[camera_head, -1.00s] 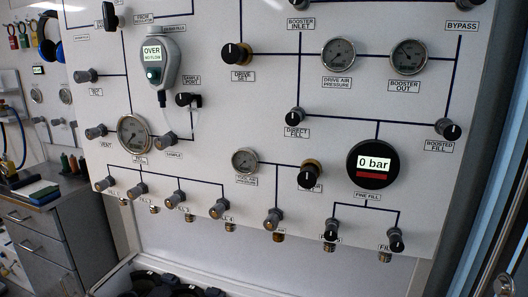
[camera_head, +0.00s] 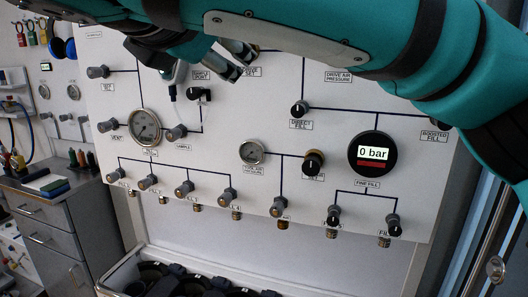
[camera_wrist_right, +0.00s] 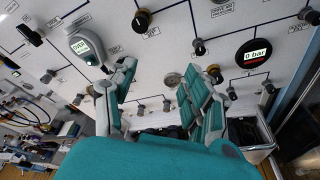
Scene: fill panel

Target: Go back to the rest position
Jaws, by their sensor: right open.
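My right arm, teal, crosses the top of the head view from the right. Its gripper (camera_head: 238,62) shows only in part, in front of the upper panel and near the sample point knob (camera_head: 199,94). In the right wrist view the gripper (camera_wrist_right: 160,76) has its two teal-padded fingers spread apart with nothing between them. The white fill panel (camera_head: 330,215) is behind the fingers, seemingly apart from them. The arm hides most of the upper gauges and knobs in the head view. My left gripper is in neither view.
A digital gauge (camera_head: 373,154) reads 0 bar. Several knobs, such as the direct fill knob (camera_head: 299,108), stick out from the panel. A bin (camera_head: 118,273) of dark items stands below. A grey drawer cabinet (camera_head: 42,228) is at the left. A flow meter (camera_wrist_right: 86,46) hangs left of the gripper.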

